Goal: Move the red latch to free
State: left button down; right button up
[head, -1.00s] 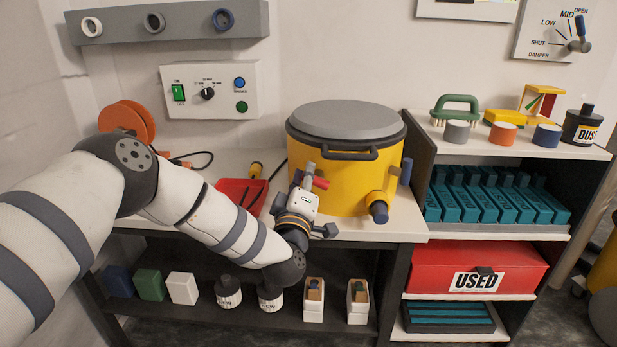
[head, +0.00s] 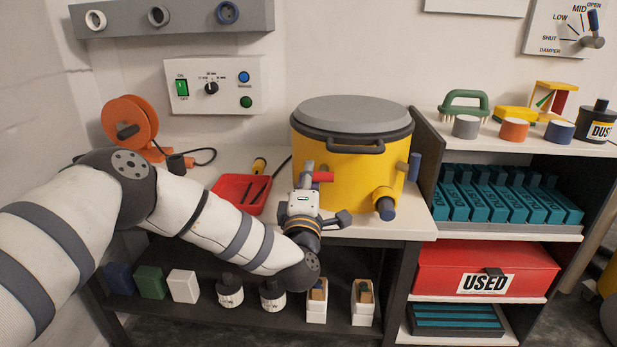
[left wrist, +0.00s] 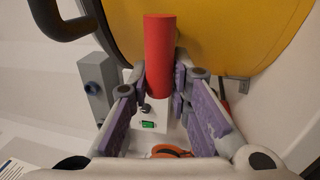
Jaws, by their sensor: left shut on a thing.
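The red latch (head: 323,176) is a short red handle on the front of the yellow drum (head: 345,172), left of its lower spout. It points to the right and lies about level in the head view. My left gripper (head: 309,180) is at the latch, low in front of the drum. In the left wrist view the latch (left wrist: 160,55) is a red cylinder between the purple-padded fingers (left wrist: 161,97), which are shut on it. The latch's pivot is hidden behind the gripper. My right gripper is not in view.
A red tray (head: 228,207) with dark tools lies on the bench left of my gripper. An orange reel (head: 130,124) stands at the back left. A shelf unit (head: 522,233) is on the right.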

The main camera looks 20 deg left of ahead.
pick_arm(q)
jog(key=shift+d, duration=0.3)
jog(key=c, duration=1.5)
grip_release()
jog(key=shift+s, duration=0.1)
jog(key=v, duration=1.1)
jog(key=shift+s+d+f, duration=0.1)
jog(key=shift+s+f, duration=0.05)
jog(key=shift+s, duration=0.2)
